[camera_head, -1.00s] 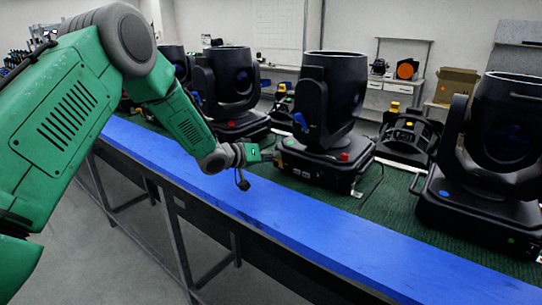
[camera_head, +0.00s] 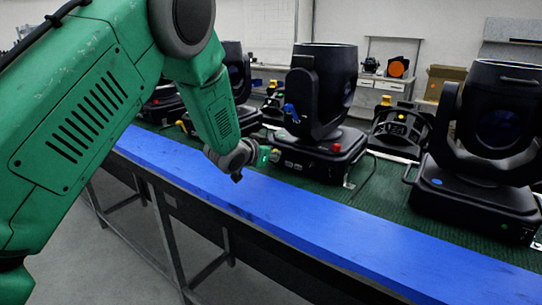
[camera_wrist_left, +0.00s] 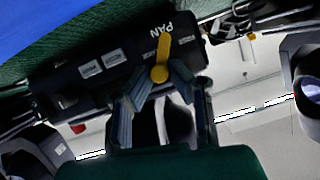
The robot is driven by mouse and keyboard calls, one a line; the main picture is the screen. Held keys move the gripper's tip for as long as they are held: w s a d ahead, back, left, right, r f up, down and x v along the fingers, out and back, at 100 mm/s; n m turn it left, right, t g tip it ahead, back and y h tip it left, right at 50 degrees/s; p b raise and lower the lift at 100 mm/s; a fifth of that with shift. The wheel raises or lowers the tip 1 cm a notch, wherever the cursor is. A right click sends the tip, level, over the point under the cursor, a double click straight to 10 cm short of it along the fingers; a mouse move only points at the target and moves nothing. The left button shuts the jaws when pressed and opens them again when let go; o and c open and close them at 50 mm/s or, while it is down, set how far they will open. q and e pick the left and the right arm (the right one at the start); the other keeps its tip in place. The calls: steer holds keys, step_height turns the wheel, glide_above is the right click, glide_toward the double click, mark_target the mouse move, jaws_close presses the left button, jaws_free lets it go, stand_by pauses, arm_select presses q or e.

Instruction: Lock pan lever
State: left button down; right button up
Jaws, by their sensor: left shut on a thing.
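A black moving-head par can (camera_head: 318,97) stands on the green table top, with a blue knob on its yoke and a red button on its base. My left gripper (camera_head: 268,156) is at the left front side of that base. In the left wrist view, a yellow pan lever (camera_wrist_left: 163,46) sits on the base beside the word PAN. The fingers of my left gripper (camera_wrist_left: 158,84) are on either side of the lever's round yellow end and shut on it. In the head view the lever is hidden at the gripper. My right gripper is not in view.
A blue strip (camera_head: 300,212) runs along the table's front edge, clear of objects. Another par can (camera_head: 490,140) stands to the right, and more stand behind my arm at left. A black bracket-shaped fixture (camera_head: 400,128) lies between the two nearer par cans.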

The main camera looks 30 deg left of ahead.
arm_select(q)
steer(key=shift+s+d+f, duration=0.1)
steer(key=shift+f, duration=0.2)
steer(key=c, duration=1.5)
jaws_free()
steer(key=shift+r, duration=0.1)
steer(key=shift+s+r, duration=0.25)
steer(key=shift+s, duration=0.2)
steer(key=v, duration=1)
steer(key=shift+s, duration=0.3)
